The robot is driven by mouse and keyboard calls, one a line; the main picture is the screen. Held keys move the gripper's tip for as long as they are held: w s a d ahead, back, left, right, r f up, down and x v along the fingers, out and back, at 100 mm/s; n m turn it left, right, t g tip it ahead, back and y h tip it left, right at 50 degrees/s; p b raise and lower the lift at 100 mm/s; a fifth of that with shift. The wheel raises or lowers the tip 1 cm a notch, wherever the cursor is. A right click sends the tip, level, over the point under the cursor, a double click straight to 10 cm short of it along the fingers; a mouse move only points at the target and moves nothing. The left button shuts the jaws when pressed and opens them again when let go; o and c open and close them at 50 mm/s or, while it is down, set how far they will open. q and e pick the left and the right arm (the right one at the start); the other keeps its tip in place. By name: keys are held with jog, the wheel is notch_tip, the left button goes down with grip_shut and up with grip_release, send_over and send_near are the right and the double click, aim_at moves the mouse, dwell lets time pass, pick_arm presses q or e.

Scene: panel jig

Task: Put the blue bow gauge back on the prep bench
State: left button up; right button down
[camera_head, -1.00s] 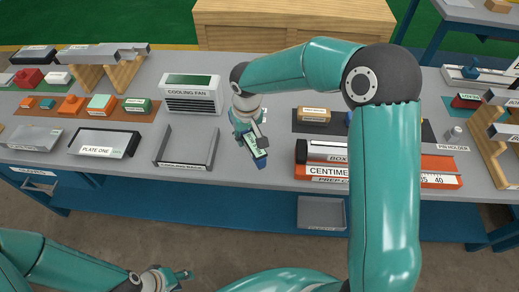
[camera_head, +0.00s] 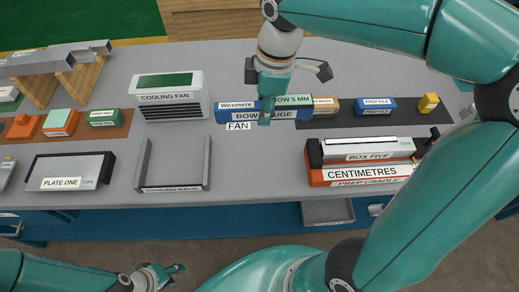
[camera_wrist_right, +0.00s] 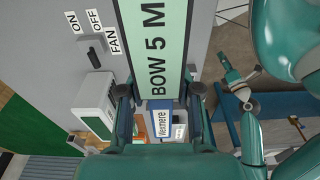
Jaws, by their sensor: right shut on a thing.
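The blue bow gauge (camera_head: 250,116) is in the jaws of my right gripper (camera_head: 268,100), over the bench to the right of the cooling fan. It lies crosswise in the head view, with its BOW GAUGE face towards me. I cannot tell whether it touches the bench. In the right wrist view its mint BOW 5 MM top (camera_wrist_right: 157,50) runs up between the fingers of my right gripper (camera_wrist_right: 160,108). The grey prep bench (camera_head: 250,175) has bare surface in front of the gauge. My left gripper (camera_head: 168,272) is low at the front, away from the bench; its jaw opening is unclear.
The cooling fan (camera_head: 170,96) stands left of the gauge. A grey open frame (camera_head: 174,188) lies at the front edge. The orange prep cradle (camera_head: 365,175) holds box five (camera_head: 372,148) at right. Blue and yellow blocks (camera_head: 428,103) stand on a dark mat behind it.

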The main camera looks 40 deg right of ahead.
aim_at(261, 158)
notch_tip(261, 158, down, 16)
jog(key=shift+a+f+b, duration=0.1)
jog(key=shift+b, duration=0.7)
jog(key=shift+f, duration=0.2)
jog(key=c, duration=0.8)
grip_release()
jog(key=shift+r, duration=0.1)
jog(key=shift+r, duration=0.2)
jog(key=r, duration=0.4)
jog(key=r+p, duration=0.1)
jog(key=r, duration=0.2)
jog(key=d+r, duration=0.1)
jog(key=r, duration=0.3)
jog(key=shift+s+d+r, duration=0.1)
jog(key=shift+s+r, duration=0.25)
